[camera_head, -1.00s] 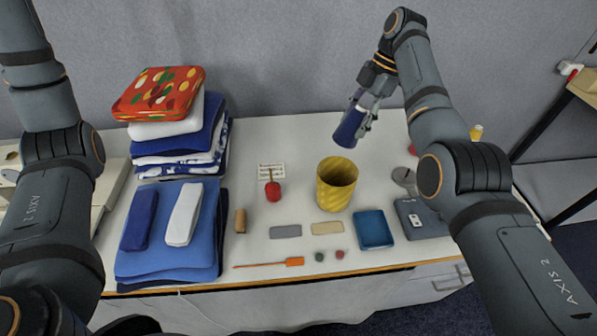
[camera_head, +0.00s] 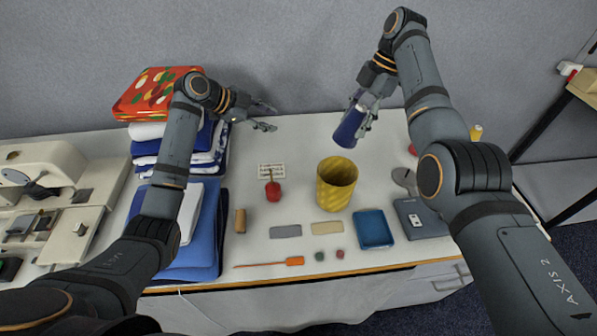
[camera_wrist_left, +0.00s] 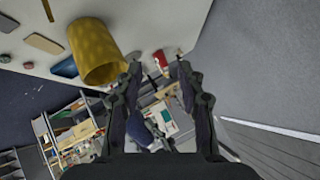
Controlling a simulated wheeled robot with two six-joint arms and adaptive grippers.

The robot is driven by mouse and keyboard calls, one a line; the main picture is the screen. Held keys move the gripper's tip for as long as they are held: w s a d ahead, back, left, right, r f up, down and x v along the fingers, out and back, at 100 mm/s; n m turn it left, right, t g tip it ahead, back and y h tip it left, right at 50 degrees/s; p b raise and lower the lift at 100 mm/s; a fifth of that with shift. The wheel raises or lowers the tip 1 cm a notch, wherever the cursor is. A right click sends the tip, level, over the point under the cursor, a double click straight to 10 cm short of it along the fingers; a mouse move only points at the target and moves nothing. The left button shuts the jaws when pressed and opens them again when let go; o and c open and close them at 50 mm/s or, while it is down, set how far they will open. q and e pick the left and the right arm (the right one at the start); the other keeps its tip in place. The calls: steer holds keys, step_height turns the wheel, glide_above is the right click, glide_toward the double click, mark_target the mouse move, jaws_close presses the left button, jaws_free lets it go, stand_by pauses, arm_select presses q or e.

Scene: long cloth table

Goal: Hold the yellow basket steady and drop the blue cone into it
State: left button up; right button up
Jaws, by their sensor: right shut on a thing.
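The yellow basket (camera_head: 337,185) stands upright on the table, right of the middle. It also shows in the left wrist view (camera_wrist_left: 98,50), at the upper left beside the fingers. My right gripper (camera_head: 365,113) is shut on the blue cone (camera_head: 349,127) and holds it tilted, above and behind the basket in the head view. My left gripper (camera_head: 275,117) is open and empty, up and to the left of the basket and apart from it. Its two spread fingers also show in the left wrist view (camera_wrist_left: 160,72).
A stack of folded cloths (camera_head: 207,145) stands at the left, partly behind my left arm. A red object (camera_head: 273,191), a blue tray (camera_head: 374,229) and an orange-handled tool (camera_head: 294,261) lie around the basket. A pale sewing machine (camera_head: 45,165) stands far left.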

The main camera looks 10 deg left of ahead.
arm_select(q)
steer(key=s+d+f+g+h, duration=0.3)
steer(key=s+d+f, duration=0.3)
steer(key=d, duration=0.1)
steer(key=g+h, duration=0.2)
steer(key=h, duration=0.1)
glide_toward(345, 188)
steer(key=x, duration=0.8)
steer(key=shift+w+a+f, duration=0.1)
steer(key=shift+w+f, duration=0.2)
steer(key=shift+c, duration=0.3)
jaws_close()
